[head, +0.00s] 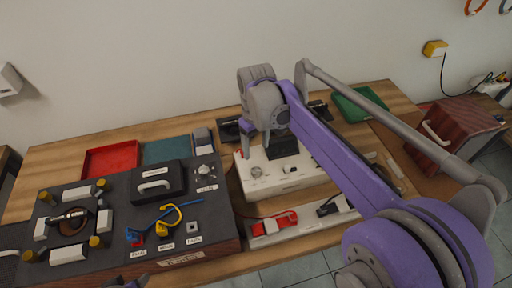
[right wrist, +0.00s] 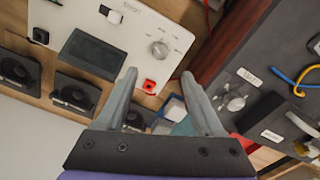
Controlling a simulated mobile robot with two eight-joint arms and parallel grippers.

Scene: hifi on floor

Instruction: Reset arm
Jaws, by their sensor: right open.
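My right arm reaches in from the lower right of the head view. Its gripper (head: 257,146) is above the white hi-fi panel (head: 262,184), pointing down. In the right wrist view the two grey fingers (right wrist: 159,74) are spread apart with nothing held between them. The white panel (right wrist: 130,35) there shows a dark screen (right wrist: 92,53), a silver knob (right wrist: 160,49) and a red button (right wrist: 149,86) near the fingertips. Only a small dark piece, perhaps my left gripper (head: 130,283), shows at the bottom edge of the head view; its fingers cannot be made out.
A dark board (head: 110,215) with switches, a handle and blue and yellow hooks lies at left. Behind it are a red tray (head: 111,158) and a teal mat (head: 166,150). A green tray (head: 360,104) and a dark red box (head: 458,130) are at right.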

